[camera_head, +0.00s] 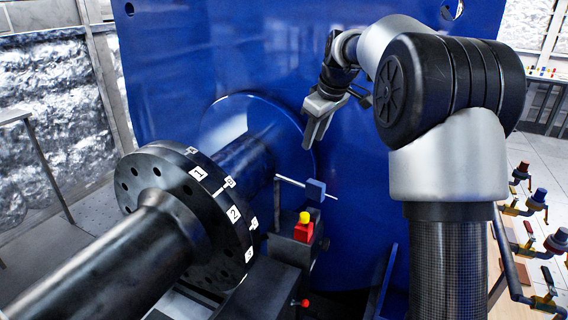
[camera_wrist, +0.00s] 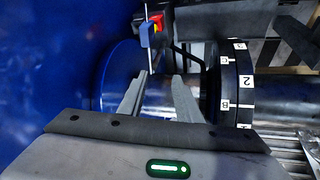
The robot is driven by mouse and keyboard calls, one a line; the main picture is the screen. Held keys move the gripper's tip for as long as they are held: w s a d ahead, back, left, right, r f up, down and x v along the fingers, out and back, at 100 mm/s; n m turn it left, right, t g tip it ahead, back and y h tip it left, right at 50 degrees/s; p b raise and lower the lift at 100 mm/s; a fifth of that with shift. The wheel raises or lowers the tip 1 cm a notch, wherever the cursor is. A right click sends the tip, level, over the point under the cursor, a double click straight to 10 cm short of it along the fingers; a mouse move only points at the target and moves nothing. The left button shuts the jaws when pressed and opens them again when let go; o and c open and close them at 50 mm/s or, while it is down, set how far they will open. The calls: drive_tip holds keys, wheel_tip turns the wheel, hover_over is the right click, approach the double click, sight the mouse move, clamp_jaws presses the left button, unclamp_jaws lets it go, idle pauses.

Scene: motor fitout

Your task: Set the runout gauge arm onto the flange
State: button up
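The flange (camera_head: 215,205) is a dark, bolted coupling disc with white number labels on its rim, on a thick shaft. Its labelled rim also shows at the right of the wrist view (camera_wrist: 244,80). The gauge arm is a thin pale rod (camera_head: 290,181) with a blue block (camera_head: 316,190), right of the flange; its tip appears apart from the rim. In the wrist view the blue block (camera_wrist: 148,36) is at the top, beyond my fingers. My gripper (camera_head: 316,128) is above the gauge arm, in front of the blue wall. Its fingers (camera_wrist: 158,82) are apart with nothing between them.
A red block with a yellow knob (camera_head: 304,227) stands on a dark stand (camera_head: 290,250) below the rod. A big blue housing (camera_head: 220,60) rises behind. The shaft runs out to the lower left. Coloured valves (camera_head: 540,195) stand at right. Open air surrounds my gripper.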

drive_tip(key=n, duration=0.2)
approach(298, 184)
drive_tip(key=shift+y, duration=0.3)
drive_tip(key=x, duration=0.4)
drive_tip(key=w+p+x, duration=0.1)
drive_tip(key=x, duration=0.2)
drive_tip(key=shift+w+f, duration=0.15)
clamp_jaws()
